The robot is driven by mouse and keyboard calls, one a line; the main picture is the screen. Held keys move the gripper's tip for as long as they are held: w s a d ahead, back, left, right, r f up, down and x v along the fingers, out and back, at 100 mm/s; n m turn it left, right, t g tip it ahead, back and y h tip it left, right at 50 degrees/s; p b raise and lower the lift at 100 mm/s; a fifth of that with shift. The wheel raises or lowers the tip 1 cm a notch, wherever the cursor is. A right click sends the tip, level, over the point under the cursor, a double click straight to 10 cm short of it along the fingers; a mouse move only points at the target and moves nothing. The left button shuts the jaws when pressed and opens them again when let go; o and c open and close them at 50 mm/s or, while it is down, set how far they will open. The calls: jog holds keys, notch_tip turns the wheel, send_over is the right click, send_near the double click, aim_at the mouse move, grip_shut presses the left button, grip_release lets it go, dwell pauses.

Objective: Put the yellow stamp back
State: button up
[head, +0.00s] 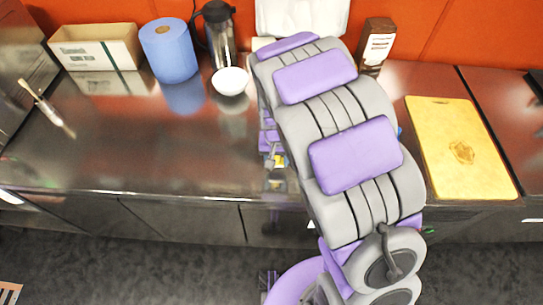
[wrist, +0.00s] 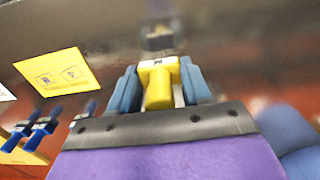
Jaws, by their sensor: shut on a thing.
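My gripper (wrist: 160,76) shows in the wrist view with its blue fingers closed on the yellow stamp (wrist: 158,90). The stamp sits between the fingers, and its pale end with a dark mark faces the far side. In the head view my arm hides most of the gripper; only a small yellow patch (head: 280,160) shows by the arm's left side, near the counter's front. In the wrist view a yellow card (wrist: 62,72) with dark letters lies at the left. Blue pieces and a yellow edge show at the lower left, partly cut off; I cannot tell what they are.
The steel counter (head: 150,150) is clear at left centre. A box (head: 97,48), blue paper roll (head: 168,52), dark jug (head: 218,35) and white bowl (head: 231,81) stand along the back. A brown carton (head: 375,45) and yellow board (head: 445,130) are at the right.

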jog(key=shift+w+d+f, duration=0.1)
jog(key=shift+w+d, duration=0.05)
jog(key=shift+w, duration=0.5)
jog(key=shift+w+d, duration=0.15)
jog(key=shift+w, duration=0.45)
jog(key=shift+w+d, duration=0.3)
jog(key=shift+w, duration=0.1)
jog(key=shift+w+a+b, duration=0.1)
jog(key=shift+w+b, duration=0.05)
jog(key=shift+b, duration=0.15)
jog(key=f, duration=0.1)
jog(key=a+f+b, duration=0.1)
jog(key=a+f, duration=0.1)
jog(key=shift+w+f, duration=0.1)
jog(key=shift+f, duration=0.3)
jog(key=shift+d+r, duration=0.15)
jog(key=shift+d, duration=0.25)
jog(key=shift+c, duration=0.3)
jog(key=shift+d, duration=0.4)
jog(key=o, duration=0.7)
jog(key=shift+a, duration=0.1)
jog(key=shift+o, duration=1.1)
jog(key=shift+a, duration=0.45)
